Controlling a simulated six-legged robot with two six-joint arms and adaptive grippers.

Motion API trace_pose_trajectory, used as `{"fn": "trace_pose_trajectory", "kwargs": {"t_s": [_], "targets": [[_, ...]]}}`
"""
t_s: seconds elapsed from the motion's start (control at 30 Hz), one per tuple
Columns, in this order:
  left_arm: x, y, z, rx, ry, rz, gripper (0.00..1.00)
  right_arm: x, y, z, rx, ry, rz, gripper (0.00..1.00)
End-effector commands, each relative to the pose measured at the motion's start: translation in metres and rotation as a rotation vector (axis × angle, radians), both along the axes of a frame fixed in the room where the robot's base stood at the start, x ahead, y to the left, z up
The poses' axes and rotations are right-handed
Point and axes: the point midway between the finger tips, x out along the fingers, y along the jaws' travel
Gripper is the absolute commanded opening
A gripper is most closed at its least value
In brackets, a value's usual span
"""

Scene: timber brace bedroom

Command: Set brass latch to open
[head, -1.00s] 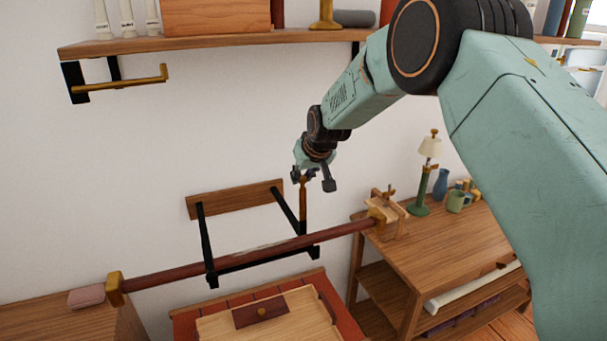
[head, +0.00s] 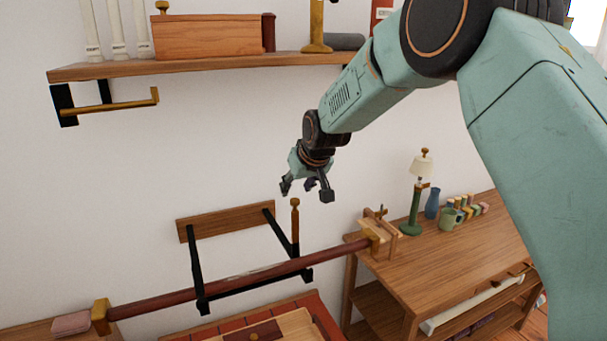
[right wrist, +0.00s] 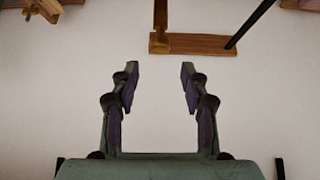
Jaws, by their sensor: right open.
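An upright brass-brown lever (head: 295,222), which looks like the latch, stands at the right end of the black wall bracket (head: 197,262), knobbed end up. A dark red bar (head: 225,280) lies across the bracket. My right gripper (head: 306,191) is open and empty, pointing down just above the lever's top, and appears apart from it. In the right wrist view, the open fingers (right wrist: 159,76) have only wall between them, and the lever (right wrist: 160,22) shows beyond their tips. My left gripper is out of view.
A wall shelf (head: 200,66) holds a wooden box (head: 208,36) and other items, with a brass hook bar (head: 115,105) below. The wall between shelf and bracket is clear.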

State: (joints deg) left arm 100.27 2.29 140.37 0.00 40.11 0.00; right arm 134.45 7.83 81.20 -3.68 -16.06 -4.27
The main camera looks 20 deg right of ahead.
Motion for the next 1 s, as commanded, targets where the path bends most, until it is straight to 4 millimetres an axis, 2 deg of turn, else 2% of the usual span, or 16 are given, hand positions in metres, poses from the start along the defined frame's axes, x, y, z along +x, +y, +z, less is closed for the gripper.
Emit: {"fn": "trace_pose_trajectory", "kwargs": {"t_s": [0.2, 0.4, 1.0], "targets": [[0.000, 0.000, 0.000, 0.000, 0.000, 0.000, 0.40, -0.024, 0.000, 0.034, 0.001, -0.002, 0.000, 0.45], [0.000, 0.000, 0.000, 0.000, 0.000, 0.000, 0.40, -0.038, 0.000, 0.050, 0.001, -0.001, -0.001, 0.45], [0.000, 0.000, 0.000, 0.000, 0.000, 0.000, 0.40, -0.041, 0.000, 0.055, 0.001, -0.002, -0.001, 0.45]]}}
